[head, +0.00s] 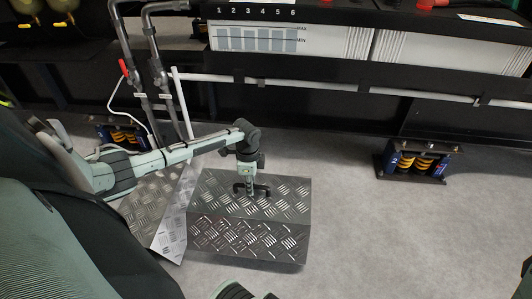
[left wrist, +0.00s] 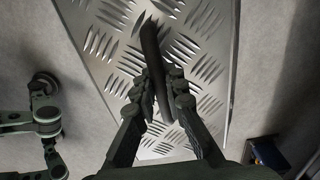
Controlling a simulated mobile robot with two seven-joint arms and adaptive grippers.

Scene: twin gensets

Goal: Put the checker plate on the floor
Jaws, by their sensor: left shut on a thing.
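The checker plate (head: 290,190) is a bent silver sheet with a raised tread pattern, showing a top face and a front face in the head view. A black handle (head: 263,190) stands on its top face. My left gripper (head: 249,188) reaches down from above and is shut on this handle. In the left wrist view the fingers (left wrist: 163,100) close around the dark handle bar (left wrist: 151,45), with the plate (left wrist: 205,45) behind it. A dark shadow lies along the plate's lower edge; I cannot tell whether it touches the floor.
Another tread-patterned surface (head: 155,215) stands slanted just left of the plate. Grey floor (head: 400,240) is clear at the right front.

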